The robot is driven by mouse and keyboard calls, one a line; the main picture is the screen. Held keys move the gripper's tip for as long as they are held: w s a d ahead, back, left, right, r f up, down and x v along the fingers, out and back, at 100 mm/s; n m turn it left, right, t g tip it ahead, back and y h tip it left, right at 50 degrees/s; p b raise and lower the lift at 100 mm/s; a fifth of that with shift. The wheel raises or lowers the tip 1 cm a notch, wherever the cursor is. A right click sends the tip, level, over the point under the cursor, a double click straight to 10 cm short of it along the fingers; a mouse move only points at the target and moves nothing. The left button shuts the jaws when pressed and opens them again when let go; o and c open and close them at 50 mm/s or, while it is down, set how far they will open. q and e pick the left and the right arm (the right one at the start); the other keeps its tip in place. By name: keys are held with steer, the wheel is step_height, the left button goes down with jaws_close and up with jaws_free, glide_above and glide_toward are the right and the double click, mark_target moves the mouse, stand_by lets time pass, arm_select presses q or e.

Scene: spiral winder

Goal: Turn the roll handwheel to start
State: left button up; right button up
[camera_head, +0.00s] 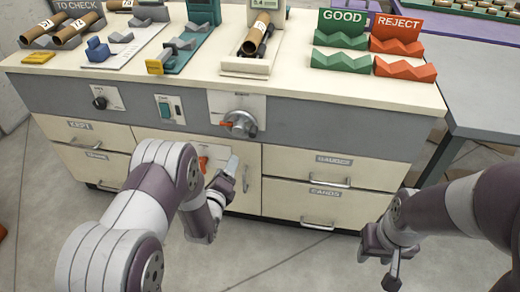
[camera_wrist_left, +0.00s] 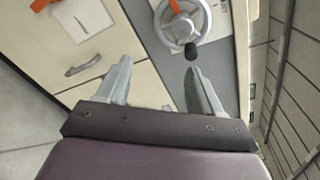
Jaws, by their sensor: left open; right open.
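The handwheel (camera_head: 241,124) is a silver disc on a pale plate in the middle of the grey front panel. An orange mark shows at its left side. In the left wrist view the handwheel (camera_wrist_left: 181,24) shows at the top with an orange pointer and a dark knob (camera_wrist_left: 191,51) at its rim. My left gripper (camera_head: 226,178) is open and empty, below the handwheel and apart from it. In the left wrist view its two fingers (camera_wrist_left: 158,78) are spread, with the knob beyond the right finger. My right gripper (camera_head: 378,256) is open and empty at lower right.
A black dial (camera_head: 99,102) and a green switch (camera_head: 167,110) sit left of the handwheel. An orange handle (camera_head: 203,163) is on the cabinet door, near my left gripper. Drawers with bar handles (camera_head: 322,223) flank it. GOOD (camera_head: 341,62) and REJECT (camera_head: 404,68) racks stand on top.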

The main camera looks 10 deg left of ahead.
mark_target(237, 131)
arm_select(q)
steer(key=w+r+m, duration=0.1)
steer(key=w, duration=0.3)
steer(key=w+m+t+b, duration=0.1)
steer(key=w, duration=0.3)
steer(key=w+r+m+b, duration=0.1)
steer(key=w, duration=0.3)
steer(key=shift+w+d+r, duration=0.1)
steer(key=shift+w+r, duration=0.1)
steer(key=shift+r, duration=0.1)
steer(key=shift+w, duration=0.45)
steer(key=c, duration=1.1)
